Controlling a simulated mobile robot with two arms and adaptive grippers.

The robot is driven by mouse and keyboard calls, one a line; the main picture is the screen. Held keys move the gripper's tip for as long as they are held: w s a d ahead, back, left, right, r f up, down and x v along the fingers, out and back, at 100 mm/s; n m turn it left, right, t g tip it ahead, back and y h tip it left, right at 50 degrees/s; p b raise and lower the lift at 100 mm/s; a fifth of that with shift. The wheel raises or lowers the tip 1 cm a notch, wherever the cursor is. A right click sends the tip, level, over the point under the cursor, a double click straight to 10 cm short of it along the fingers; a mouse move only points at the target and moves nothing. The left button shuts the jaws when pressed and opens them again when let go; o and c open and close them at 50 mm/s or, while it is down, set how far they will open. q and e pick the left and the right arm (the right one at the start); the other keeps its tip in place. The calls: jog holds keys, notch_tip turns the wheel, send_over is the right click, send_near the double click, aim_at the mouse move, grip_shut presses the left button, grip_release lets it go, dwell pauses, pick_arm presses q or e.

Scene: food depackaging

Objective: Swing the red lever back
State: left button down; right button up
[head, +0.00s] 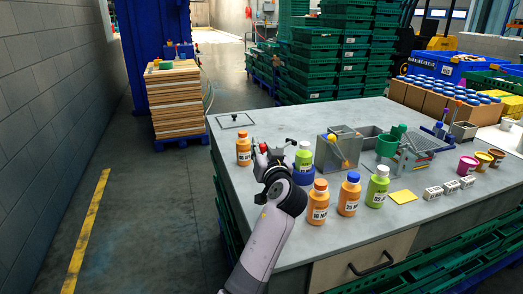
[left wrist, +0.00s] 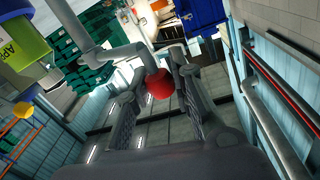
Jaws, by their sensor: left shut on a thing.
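The red lever shows in the left wrist view as a round red knob (left wrist: 159,84) on a bent grey rod (left wrist: 127,52). My left gripper (left wrist: 160,80) has its two fingers on either side of the knob and is shut on it. In the head view the red knob (head: 263,147) shows at the tip of my left gripper (head: 267,152), near the table's left edge. My gripper and arm hide most of the lever's base. My right gripper is not in view.
An orange bottle (head: 244,149) stands close left of my gripper. More bottles, including a blue-capped one (head: 349,195), stand along the table (head: 313,245) front. A grey box (head: 338,150) is to the right. The table's far left part is mostly clear.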

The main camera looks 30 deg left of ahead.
pick_arm(q)
jog(key=c, duration=1.4)
grip_release()
jog(key=shift+s+d, duration=0.1)
jog(key=v, duration=0.7)
jog(key=shift+s, duration=0.1)
